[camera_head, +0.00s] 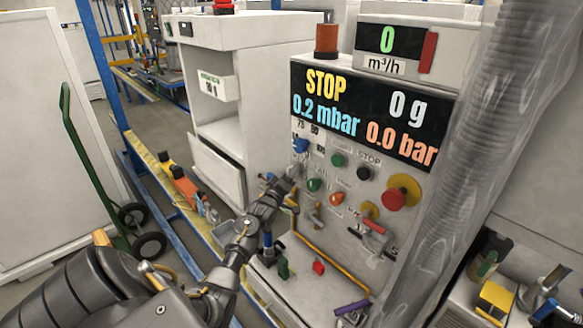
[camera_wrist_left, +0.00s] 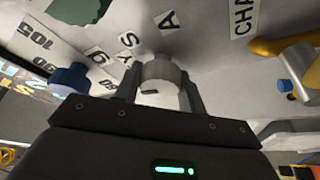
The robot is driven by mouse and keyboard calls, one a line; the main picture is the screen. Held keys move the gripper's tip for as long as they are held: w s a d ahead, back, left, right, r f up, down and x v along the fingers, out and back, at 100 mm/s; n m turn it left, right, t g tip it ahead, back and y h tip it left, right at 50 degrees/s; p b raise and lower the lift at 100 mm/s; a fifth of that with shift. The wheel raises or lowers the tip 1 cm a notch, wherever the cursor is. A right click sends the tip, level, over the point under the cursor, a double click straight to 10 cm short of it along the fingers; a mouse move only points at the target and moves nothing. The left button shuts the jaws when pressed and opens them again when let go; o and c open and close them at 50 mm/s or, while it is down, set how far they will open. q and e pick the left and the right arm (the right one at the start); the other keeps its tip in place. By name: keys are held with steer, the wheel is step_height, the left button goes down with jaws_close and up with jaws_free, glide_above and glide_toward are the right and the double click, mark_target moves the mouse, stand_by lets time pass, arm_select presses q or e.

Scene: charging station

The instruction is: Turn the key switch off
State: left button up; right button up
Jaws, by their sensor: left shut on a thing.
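My left gripper (camera_head: 292,172) reaches in from the lower left to the left edge of the control panel (camera_head: 352,235). In the left wrist view its two fingers (camera_wrist_left: 163,90) are shut on a pale grey round knob (camera_wrist_left: 160,71), one finger on each side. I take this knob for the key switch. It sits against the panel face, and its turn position is hard to read. In the head view the gripper hides it. My right gripper is in neither view.
A display (camera_head: 370,115) reads STOP. A thick grey hose (camera_head: 470,160) hangs at the right. A white cabinet (camera_head: 255,60) stands behind.

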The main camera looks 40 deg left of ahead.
arm_select(q)
steer(key=shift+n+p, duration=0.45)
steer(key=shift+n, duration=0.35)
steer(key=o, duration=1)
steer(key=shift+a, duration=0.1)
steer(key=shift+c, duration=0.2)
steer(key=shift+s+f, duration=0.15)
steer(key=shift+s, duration=0.05)
steer(key=b+v, duration=0.3)
steer(key=v, duration=0.7)
steer(key=shift+s+d, duration=0.2)
steer(key=shift+d, duration=0.05)
